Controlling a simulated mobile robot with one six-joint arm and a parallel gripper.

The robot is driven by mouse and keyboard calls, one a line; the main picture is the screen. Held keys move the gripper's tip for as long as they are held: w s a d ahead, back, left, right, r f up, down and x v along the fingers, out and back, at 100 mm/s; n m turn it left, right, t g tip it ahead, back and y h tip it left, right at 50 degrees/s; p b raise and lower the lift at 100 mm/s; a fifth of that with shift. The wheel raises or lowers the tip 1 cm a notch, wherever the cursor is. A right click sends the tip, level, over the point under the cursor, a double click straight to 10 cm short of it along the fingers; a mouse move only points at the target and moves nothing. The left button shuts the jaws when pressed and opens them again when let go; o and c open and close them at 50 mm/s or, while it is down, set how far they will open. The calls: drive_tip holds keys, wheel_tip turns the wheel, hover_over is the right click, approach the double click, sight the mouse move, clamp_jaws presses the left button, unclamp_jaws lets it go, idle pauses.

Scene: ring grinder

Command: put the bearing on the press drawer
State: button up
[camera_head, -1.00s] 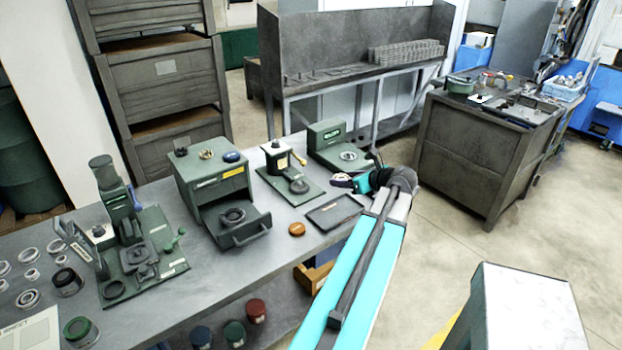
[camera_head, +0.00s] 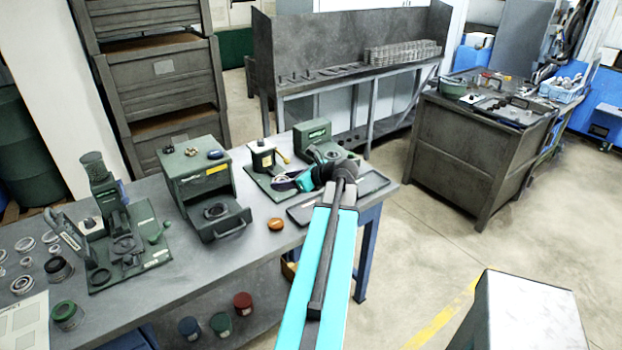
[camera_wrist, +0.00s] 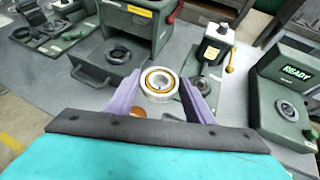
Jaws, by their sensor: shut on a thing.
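The bearing (camera_wrist: 159,83), a pale ring with a brass-coloured inner band, is between the purple fingers of my gripper (camera_wrist: 160,96) in the wrist view. My gripper is shut on it. In the head view my gripper (camera_head: 285,183) is above the bench, right of the press; the bearing cannot be made out there. The green press (camera_head: 196,170) has its drawer (camera_head: 232,229) pulled out, with a dark ring-shaped seat (camera_head: 216,211) in it. In the wrist view the drawer (camera_wrist: 90,72) is to the left of the bearing, apart from it.
A black-and-white unit with a yellow lever (camera_head: 263,157) and a green device reading READY (camera_wrist: 292,75) stand right of the press. An orange disc (camera_head: 276,224) lies near the drawer. A green fixture (camera_head: 125,245) and loose rings are at the left.

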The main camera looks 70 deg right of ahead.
drive_tip(key=w+a+f+n+y, duration=0.1)
drive_tip(key=w+a, duration=0.3)
drive_tip(key=w, duration=0.1)
drive_tip(key=w+a+n+y+b, duration=0.1)
drive_tip(key=w+a, duration=0.4)
drive_tip(key=w+a+f+n+y+b, duration=0.1)
drive_tip(key=w+a+y, duration=0.1)
drive_tip(key=w+a, duration=0.3)
drive_tip(key=shift+w+a+f+n, duration=0.25)
drive_tip(key=shift+w+f+n, duration=0.1)
drive_tip(key=shift+n, duration=0.05)
drive_tip(key=w+a+f+n+g+y+b, duration=0.15)
drive_tip(key=w+a, duration=0.35)
drive_tip(key=a, duration=0.5)
drive_tip(key=w+a+f+n+y+b, duration=0.1)
drive_tip(key=w+a+n+y, duration=0.25)
drive_tip(key=a, duration=0.75)
drive_tip(key=w+a+f+n+g+y+b, duration=0.15)
drive_tip(key=w+a, duration=0.35)
drive_tip(key=a, duration=0.5)
drive_tip(key=a+n, duration=0.1)
drive_tip(key=a, duration=0.5)
drive_tip(key=a+f+n+g+y+b, duration=0.1)
drive_tip(key=a, duration=0.5)
drive_tip(key=a+f+n+y, duration=0.1)
drive_tip(key=a, duration=0.4)
drive_tip(key=shift+w+a+f+g+b, duration=0.1)
drive_tip(key=shift+w+a+g+b, duration=0.25)
drive_tip(key=shift+w+a+g, duration=0.05)
drive_tip(key=shift+a, duration=0.3)
